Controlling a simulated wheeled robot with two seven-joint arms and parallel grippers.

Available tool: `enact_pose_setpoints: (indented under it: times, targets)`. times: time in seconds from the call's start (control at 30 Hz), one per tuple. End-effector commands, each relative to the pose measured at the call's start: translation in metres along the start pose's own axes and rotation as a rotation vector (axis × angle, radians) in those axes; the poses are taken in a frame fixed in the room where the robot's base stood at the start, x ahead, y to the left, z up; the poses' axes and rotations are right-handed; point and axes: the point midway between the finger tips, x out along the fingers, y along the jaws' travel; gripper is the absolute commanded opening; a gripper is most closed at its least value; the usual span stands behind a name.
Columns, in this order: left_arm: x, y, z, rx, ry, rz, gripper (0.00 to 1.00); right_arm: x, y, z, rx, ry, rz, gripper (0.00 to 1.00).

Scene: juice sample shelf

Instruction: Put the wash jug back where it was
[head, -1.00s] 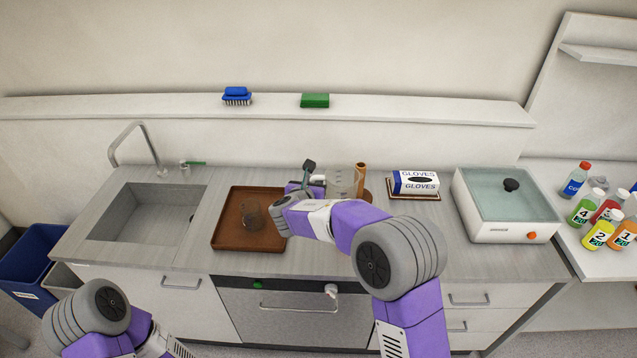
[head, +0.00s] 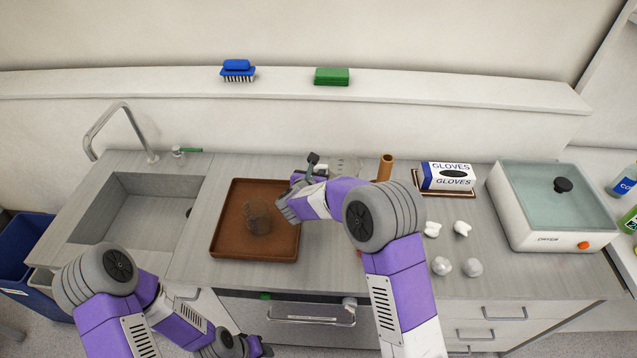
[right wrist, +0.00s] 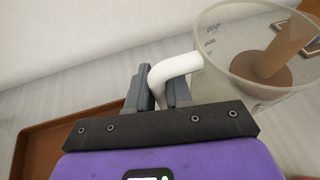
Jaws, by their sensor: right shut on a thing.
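The wash jug is a translucent, see-through vessel with a white handle. In the head view the jug (head: 344,167) is at the back of the counter, partly hidden behind my right arm. In the right wrist view the jug (right wrist: 225,55) is at the upper right. My right gripper (right wrist: 160,78) is shut on its white handle; in the head view the gripper (head: 313,170) is behind the tray's right edge. I cannot tell whether the jug's base touches the counter. My left gripper (head: 252,346) is low at the front; its jaws are unclear.
A brown tray (head: 222,247) holds a dark see-through beaker (head: 257,217). Farther right are a glove box (head: 447,177), several white lumps (head: 462,228) and a water bath (head: 555,238). The sink (head: 145,215) is left.

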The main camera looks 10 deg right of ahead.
Motion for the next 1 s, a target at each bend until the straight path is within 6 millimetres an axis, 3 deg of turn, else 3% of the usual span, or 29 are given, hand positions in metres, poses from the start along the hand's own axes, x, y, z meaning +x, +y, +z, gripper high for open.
enact_pose_setpoints:
  times: [0.27, 0.67, 0.7, 0.83, 1.0]
  targets:
    - [0.005, -0.002, -0.001, 0.000, 0.001, 0.000, 0.39, 0.013, 0.002, -0.033, -0.001, 0.002, 0.000, 0.00]
    - [0.009, -0.003, -0.001, 0.000, 0.001, 0.000, 0.39, 0.015, 0.002, -0.037, 0.000, 0.000, 0.001, 0.00]
    - [0.008, -0.003, -0.001, 0.000, 0.001, 0.000, 0.39, 0.015, 0.002, -0.037, 0.000, 0.001, 0.001, 0.24]
    - [0.008, -0.003, -0.001, 0.000, 0.001, 0.000, 0.39, 0.015, 0.002, -0.036, 0.000, 0.001, 0.001, 0.44]
    - [0.008, -0.003, -0.001, 0.000, 0.001, 0.000, 0.39, 0.014, 0.002, -0.036, 0.000, 0.001, 0.001, 0.45]
